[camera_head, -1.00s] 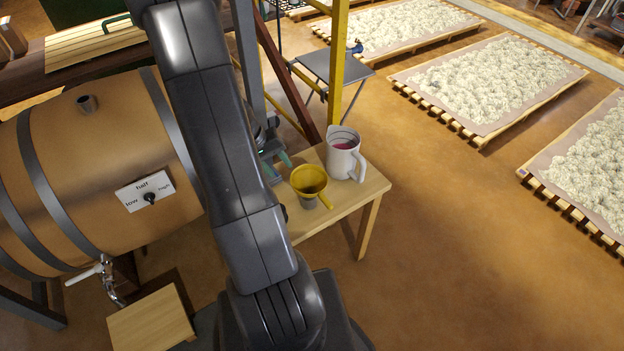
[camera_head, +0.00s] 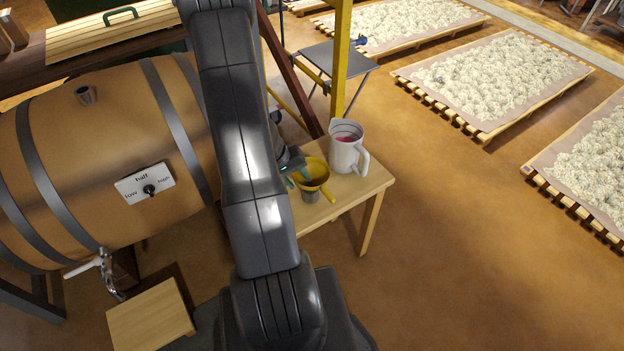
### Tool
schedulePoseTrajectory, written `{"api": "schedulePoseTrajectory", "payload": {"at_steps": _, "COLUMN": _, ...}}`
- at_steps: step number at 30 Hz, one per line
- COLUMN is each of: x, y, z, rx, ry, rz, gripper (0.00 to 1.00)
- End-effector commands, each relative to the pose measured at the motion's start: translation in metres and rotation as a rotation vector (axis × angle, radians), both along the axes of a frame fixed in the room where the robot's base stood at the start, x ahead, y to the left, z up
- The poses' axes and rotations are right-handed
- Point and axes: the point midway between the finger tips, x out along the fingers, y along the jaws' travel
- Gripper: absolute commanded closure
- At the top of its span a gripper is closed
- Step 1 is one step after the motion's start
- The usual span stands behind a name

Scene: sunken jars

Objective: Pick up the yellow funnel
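The yellow funnel (camera_head: 319,177) is near the left part of the small wooden table, with a short handle pointing to the lower right. A grey cylindrical part (camera_head: 311,196) shows beneath its bowl; I cannot tell whether it is a cup or the spout. My gripper (camera_head: 298,178) is at the funnel's left side. Its two teal fingertips look apart, one over the bowl's left rim and one just outside it. Contact with the rim cannot be made out. My arm hides part of the gripper and the table's left side.
A white jug (camera_head: 345,150) with reddish contents stands just right of and behind the funnel on the wooden table (camera_head: 352,196). A yellow post (camera_head: 341,70) rises behind. A barrel (camera_head: 80,140) with a dial fills the left. Open floor lies to the right, before the pallets (camera_head: 480,130).

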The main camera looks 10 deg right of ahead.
Motion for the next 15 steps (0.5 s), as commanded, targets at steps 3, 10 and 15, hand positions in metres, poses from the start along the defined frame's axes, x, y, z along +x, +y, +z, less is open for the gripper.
{"api": "schedulePoseTrajectory", "payload": {"at_steps": 3, "x": 0.0000, "y": 0.0001, "z": 0.0004, "rx": 0.000, "ry": 0.000, "rz": 0.000, "gripper": 0.60}}
{"api": "schedulePoseTrajectory", "payload": {"at_steps": 10, "x": 0.0001, "y": 0.0001, "z": 0.0005, "rx": 0.000, "ry": 0.000, "rz": 0.000, "gripper": 0.97}}
{"api": "schedulePoseTrajectory", "payload": {"at_steps": 15, "x": 0.0001, "y": 0.0002, "z": 0.0006, "rx": 0.000, "ry": 0.000, "rz": 0.000, "gripper": 1.00}}
